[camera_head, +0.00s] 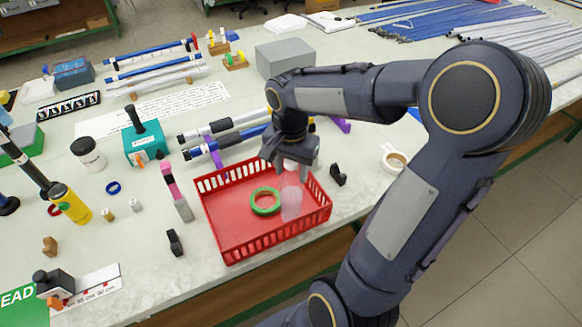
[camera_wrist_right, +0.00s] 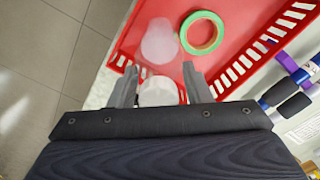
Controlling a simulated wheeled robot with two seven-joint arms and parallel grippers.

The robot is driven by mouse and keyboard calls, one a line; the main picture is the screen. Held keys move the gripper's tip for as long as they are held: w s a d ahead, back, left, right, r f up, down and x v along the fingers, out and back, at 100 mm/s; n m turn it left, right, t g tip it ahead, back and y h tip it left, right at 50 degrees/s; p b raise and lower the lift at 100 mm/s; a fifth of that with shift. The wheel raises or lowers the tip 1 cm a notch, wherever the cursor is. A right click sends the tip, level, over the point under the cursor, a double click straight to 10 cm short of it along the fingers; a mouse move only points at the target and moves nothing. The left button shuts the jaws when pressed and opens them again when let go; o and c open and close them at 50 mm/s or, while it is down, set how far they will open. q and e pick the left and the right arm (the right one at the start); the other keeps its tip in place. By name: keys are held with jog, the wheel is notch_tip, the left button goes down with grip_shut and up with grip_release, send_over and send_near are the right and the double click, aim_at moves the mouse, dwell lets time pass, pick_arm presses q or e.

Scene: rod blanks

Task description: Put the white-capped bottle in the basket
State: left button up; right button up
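The white-capped bottle has a clear, see-through body (camera_head: 291,203) and a white cap (camera_head: 290,164). It is over the red basket (camera_head: 227,251), inside its rim in the head view. I cannot tell whether its base touches the basket floor. My right gripper (camera_head: 289,168) is above the basket with one finger on each side of the cap. In the right wrist view the cap (camera_wrist_right: 158,92) fills nearly all the space between the fingers (camera_wrist_right: 159,80), and the body (camera_wrist_right: 159,42) shows beyond it. My left gripper is not in view.
A green tape roll (camera_head: 265,201) lies in the basket beside the bottle. A black clip (camera_head: 338,175) and a second tape roll (camera_head: 394,159) are to the right.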

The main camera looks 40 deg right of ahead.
jog(key=o, duration=0.4)
jog(key=shift+c, duration=0.2)
notch_tip(320, 180, up, 11)
jog(key=shift+r+p, duration=0.1)
jog(key=shift+p, duration=0.2)
jog(key=shift+r, duration=0.3)
jog(key=shift+s+a+r+n, duration=0.15)
jog(key=shift+s+a+n, duration=0.05)
jog(key=shift+a+n, duration=0.1)
jog(key=s+a+f+n+t+y, duration=0.3)
jog(key=s+a+f+n+t, duration=0.2)
jog(key=s+a+n, duration=0.5)
notch_tip(320, 180, down, 3)
jog(key=shift+s+a+r+n+t+y, duration=0.2)
jog(key=shift+s+a+n+t+y, duration=0.15)
jog(key=shift+s+a, duration=0.35)
jog(key=shift+w+a, duration=0.15)
